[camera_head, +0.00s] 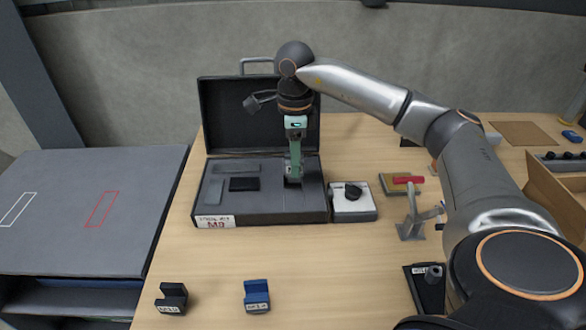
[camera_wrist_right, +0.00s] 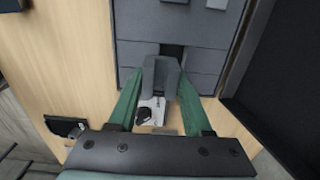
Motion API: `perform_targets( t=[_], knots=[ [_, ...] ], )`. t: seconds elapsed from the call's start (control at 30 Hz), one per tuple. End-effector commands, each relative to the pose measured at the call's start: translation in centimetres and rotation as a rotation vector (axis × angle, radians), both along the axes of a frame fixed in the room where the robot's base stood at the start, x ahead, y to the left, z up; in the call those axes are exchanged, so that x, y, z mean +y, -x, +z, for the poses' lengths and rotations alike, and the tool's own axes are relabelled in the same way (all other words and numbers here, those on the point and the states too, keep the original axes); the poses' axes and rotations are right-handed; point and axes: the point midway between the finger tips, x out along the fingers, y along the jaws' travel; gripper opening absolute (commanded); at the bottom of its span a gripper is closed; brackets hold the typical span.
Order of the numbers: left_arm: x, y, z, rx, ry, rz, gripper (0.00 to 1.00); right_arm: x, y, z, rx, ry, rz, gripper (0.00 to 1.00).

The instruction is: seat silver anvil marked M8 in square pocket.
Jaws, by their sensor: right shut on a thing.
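My right gripper (camera_head: 293,174) points down over the right part of the open dark case (camera_head: 268,216). It is shut on a grey, U-shaped anvil (camera_wrist_right: 161,76), which sits between the green fingers (camera_wrist_right: 157,98) in the right wrist view. In the head view the anvil (camera_head: 293,183) shows low at the fingertips, at the case's grey insert. A dark gap (camera_wrist_right: 173,51) in the insert shows beside the anvil. I cannot tell whether the anvil is inside a pocket or just above it. Its marking is not readable. My left gripper is not in view.
A black block (camera_head: 172,298) and a blue block (camera_head: 257,296) stand at the table's front. A white-topped box (camera_head: 353,205) with a dark piece stands right of the case. A red-handled stand (camera_head: 411,216) is further right. The case lid (camera_head: 235,115) stands upright behind.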

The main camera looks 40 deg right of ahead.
Motion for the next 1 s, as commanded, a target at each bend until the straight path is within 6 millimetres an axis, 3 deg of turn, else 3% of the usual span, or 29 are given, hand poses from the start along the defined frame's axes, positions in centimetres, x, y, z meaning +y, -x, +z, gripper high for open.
perform_targets(
  t=[0.33, 0.53, 0.93, 0.97, 1.0],
  knots=[
    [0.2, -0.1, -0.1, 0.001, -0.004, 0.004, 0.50, -1.2, -1.8, -2.6, -0.001, -0.002, 0.001, 0.00],
    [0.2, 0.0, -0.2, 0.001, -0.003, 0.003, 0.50, -1.2, -1.7, -5.3, 0.000, 0.000, 0.001, 0.00],
    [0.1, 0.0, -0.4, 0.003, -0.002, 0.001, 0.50, -1.2, -1.7, -6.0, -0.002, -0.001, 0.000, 0.00],
    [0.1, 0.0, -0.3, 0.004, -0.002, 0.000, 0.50, -1.2, -1.7, -5.9, -0.001, -0.001, 0.000, 0.53],
    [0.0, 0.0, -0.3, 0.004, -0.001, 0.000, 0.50, -1.2, -1.7, -5.9, -0.001, -0.001, 0.000, 0.57]
  ],
)
